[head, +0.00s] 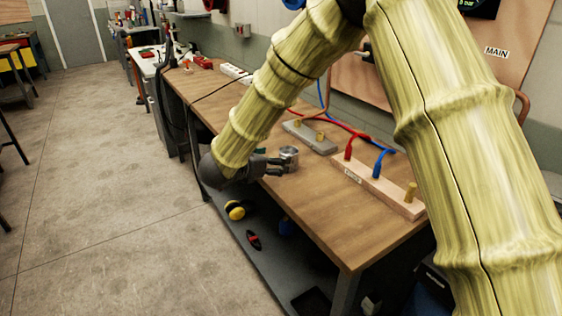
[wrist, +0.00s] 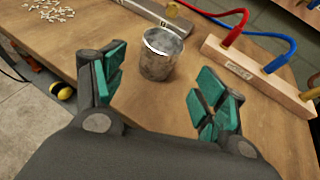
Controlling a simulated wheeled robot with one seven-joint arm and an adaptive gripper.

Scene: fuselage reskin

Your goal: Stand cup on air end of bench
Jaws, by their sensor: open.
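A grey metal cup (wrist: 160,56) stands upright on the wooden bench (wrist: 270,140). It also shows in the head view (head: 289,157), just beyond my gripper (head: 275,166). In the wrist view my gripper (wrist: 160,92) is open, its green pads apart on either side of the space in front of the cup. The cup is ahead of the pads, nearer the left finger, and nothing is held. My forearm covers part of the bench in the head view.
A wooden block with red and blue hoses (head: 375,185) lies right of the cup. A grey manifold (head: 310,136) lies behind it. Small pale pieces (wrist: 50,10) lie at the left in the wrist view. A lower shelf (head: 270,262) holds yellow-black and red items. Bare bench top shows toward the near end.

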